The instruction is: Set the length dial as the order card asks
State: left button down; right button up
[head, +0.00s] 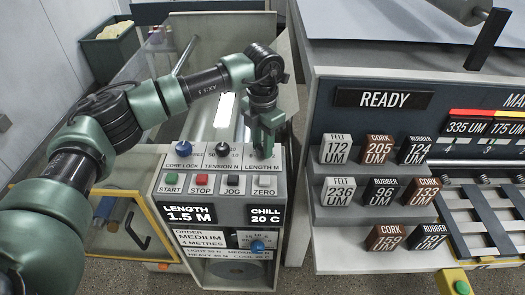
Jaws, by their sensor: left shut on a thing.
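My left gripper (265,143) points down at the right end of the dial row on the control box (228,180). It is shut on the length dial, above the label LENGTH M; the gripper hides the dial itself. The length display (187,215) reads 1.5 M. The order card (201,239) below it reads MEDIUM, 4 METRES, with smaller lines under it. My right gripper is not in view.
A blue core lock knob (183,148) and a black tension knob (222,149) stand left of the gripper. Start (172,179), stop (202,179), jog and zero buttons sit below. A chill display (265,216) reads 20 C. Labelled blocks (337,148) fill the right-hand rack.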

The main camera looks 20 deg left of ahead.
aim_at(262, 147)
pick_arm(q)
jog(key=shift+m+b, duration=0.55)
jog(key=shift+m, duration=0.15)
jog(key=shift+r, duration=0.1)
jog(key=c, duration=1.1)
grip_release()
jog(key=shift+o, duration=0.2)
notch_tip(262, 147, up, 7)
jog(key=shift+f+b, duration=0.1)
jog(key=shift+b, duration=1)
jog(key=shift+r, duration=0.5)
